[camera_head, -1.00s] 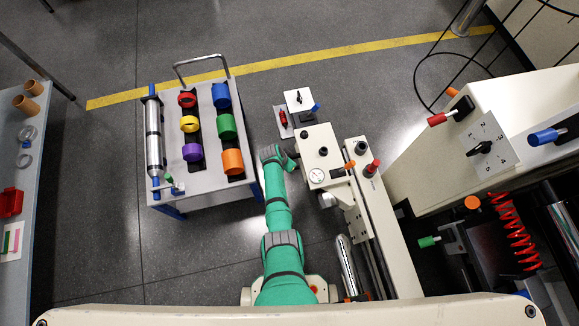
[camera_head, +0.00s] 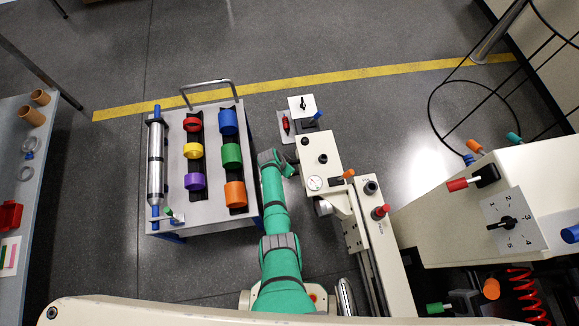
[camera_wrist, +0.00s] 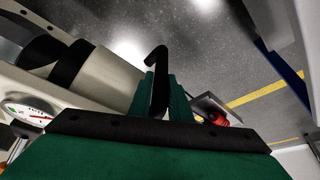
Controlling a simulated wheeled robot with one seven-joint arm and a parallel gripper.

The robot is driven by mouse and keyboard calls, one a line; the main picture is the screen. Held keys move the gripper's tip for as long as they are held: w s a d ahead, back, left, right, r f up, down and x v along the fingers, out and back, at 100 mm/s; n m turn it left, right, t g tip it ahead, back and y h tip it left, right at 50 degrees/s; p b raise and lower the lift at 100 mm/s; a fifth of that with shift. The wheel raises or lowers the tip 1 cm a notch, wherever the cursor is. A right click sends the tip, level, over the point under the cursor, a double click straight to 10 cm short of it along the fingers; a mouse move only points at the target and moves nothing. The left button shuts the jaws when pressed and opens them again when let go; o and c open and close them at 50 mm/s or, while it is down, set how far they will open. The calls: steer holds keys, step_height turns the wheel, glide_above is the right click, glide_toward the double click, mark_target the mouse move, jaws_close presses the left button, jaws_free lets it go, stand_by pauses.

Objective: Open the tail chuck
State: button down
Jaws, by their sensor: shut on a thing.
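My gripper (camera_wrist: 162,95) has green fingers. They are shut on a black bent lever (camera_wrist: 158,66), whose hooked end sticks out past the fingertips. Beside it in the wrist view is a cream cylinder (camera_wrist: 108,82) with a black collar (camera_wrist: 68,64); I cannot tell for sure whether this is the tail chuck. In the head view my gripper (camera_head: 288,168) is at the left side of the cream machine (camera_head: 318,150). The fingers and the lever are mostly hidden there by my wrist.
A round gauge (camera_head: 314,184) and an orange-tipped handle (camera_head: 348,174) are on the machine. A grey trolley (camera_head: 212,207) with coloured rings stands close to the left of my arm. A small red part (camera_wrist: 218,118) lies beyond the fingers. A cream cabinet (camera_head: 455,225) is at right.

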steer(key=shift+d, duration=0.15)
steer(key=c, duration=1.6)
jaws_free()
steer(key=shift+w, duration=0.15)
steer(key=shift+c, duration=0.2)
steer(key=shift+a, duration=0.2)
steer(key=shift+s+r, duration=0.4)
steer(key=shift+r, duration=0.25)
steer(key=v, duration=0.9)
steer(key=shift+a+r, duration=0.2)
steer(key=shift+a, duration=0.1)
steer(key=shift+a, duration=0.1)
